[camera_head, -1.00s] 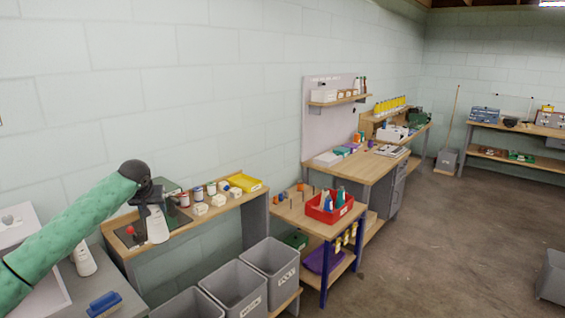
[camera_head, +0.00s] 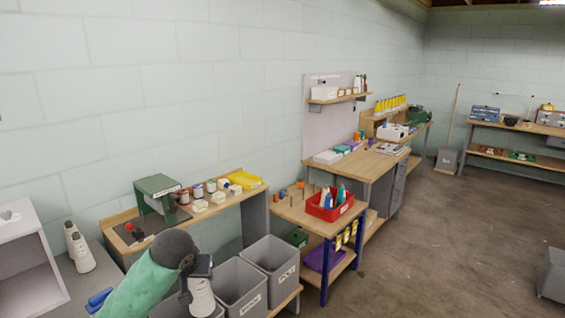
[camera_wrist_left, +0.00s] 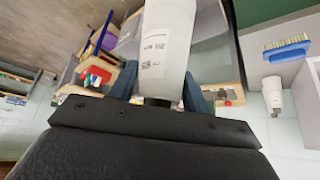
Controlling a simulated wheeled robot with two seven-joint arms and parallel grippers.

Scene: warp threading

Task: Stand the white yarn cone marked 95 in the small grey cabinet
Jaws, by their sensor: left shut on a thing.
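My left gripper (camera_head: 194,277) is shut on a white yarn cone (camera_head: 202,298), held over the grey bins at the bottom of the head view. In the left wrist view the cone (camera_wrist_left: 163,50) sits between the fingers (camera_wrist_left: 162,92); its printed label is too small to read. The small grey cabinet (camera_head: 28,282) stands at the left edge, its open front facing right; its inside looks empty where visible. My right gripper is not in view.
A blue brush (camera_head: 98,298) lies on the grey surface, partly behind my left arm. Grey bins (camera_head: 240,288) stand below the wooden bench (camera_head: 232,205), which holds a green machine (camera_head: 158,190) and small jars. A red tray (camera_head: 330,207) stands further right. Open floor lies at right.

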